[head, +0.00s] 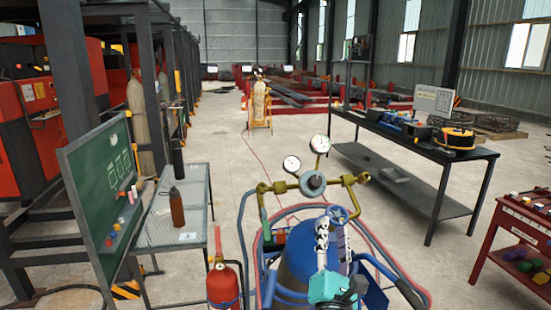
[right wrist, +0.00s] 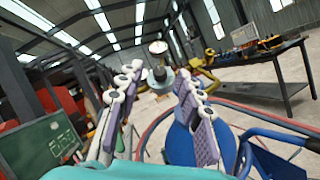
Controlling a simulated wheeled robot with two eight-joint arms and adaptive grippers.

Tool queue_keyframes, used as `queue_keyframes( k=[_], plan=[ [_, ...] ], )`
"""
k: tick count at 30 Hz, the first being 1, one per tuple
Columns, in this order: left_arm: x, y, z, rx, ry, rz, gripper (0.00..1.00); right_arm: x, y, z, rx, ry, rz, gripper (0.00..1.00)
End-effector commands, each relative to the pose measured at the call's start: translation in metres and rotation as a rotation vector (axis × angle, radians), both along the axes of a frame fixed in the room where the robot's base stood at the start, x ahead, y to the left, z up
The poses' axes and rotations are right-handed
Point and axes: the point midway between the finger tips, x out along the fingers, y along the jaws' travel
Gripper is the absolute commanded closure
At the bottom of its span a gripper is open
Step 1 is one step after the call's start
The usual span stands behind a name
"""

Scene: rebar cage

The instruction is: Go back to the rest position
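My right gripper (head: 332,226) is at the bottom centre of the head view, above the blue gas cylinder (head: 297,256). Its teal body is nearest me and its white and purple fingers point away. In the right wrist view the two fingers of the right gripper (right wrist: 157,76) stand well apart with nothing between them. Beyond them is a brass valve fitting (head: 312,185) with two round gauges (head: 320,144). It also shows between the fingers in the wrist view. My left gripper is in neither view.
The cylinder's cart has blue rails and hoses around my right gripper. A red fire extinguisher (head: 223,284), mesh table (head: 160,232) and green chalkboard (head: 105,188) stand left. A black workbench (head: 425,143) and red tool cart (head: 500,240) stand right. Concrete floor is open between them.

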Motion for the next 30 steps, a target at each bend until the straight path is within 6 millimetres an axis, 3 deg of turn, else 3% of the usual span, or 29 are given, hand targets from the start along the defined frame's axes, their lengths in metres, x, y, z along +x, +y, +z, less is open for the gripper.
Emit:
queue_keyframes(
  k=[5, 9, 14, 17, 21, 25, 30],
  plan=[
    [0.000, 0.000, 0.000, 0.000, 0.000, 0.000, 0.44, -0.015, -0.068, -0.030, 0.389, 0.061, -0.089, 0.64],
    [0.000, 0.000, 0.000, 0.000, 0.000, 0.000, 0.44, -0.041, -0.121, -0.081, 0.813, 0.117, -0.197, 0.64],
    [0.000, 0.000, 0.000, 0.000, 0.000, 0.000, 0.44, -0.080, -0.147, -0.151, 1.297, 0.175, -0.333, 0.64],
    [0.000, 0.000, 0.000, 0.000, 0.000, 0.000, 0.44, -0.107, -0.143, -0.194, 1.598, 0.211, -0.421, 0.64],
    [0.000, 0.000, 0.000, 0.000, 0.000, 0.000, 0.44, -0.142, -0.115, -0.240, 1.990, 0.263, -0.535, 0.64],
    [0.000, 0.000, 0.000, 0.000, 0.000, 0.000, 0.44, -0.165, -0.083, -0.262, 2.259, 0.308, -0.612, 0.64],
    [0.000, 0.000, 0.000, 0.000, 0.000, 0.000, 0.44, -0.178, -0.057, -0.269, 2.436, 0.346, -0.656, 0.64]
  ],
)
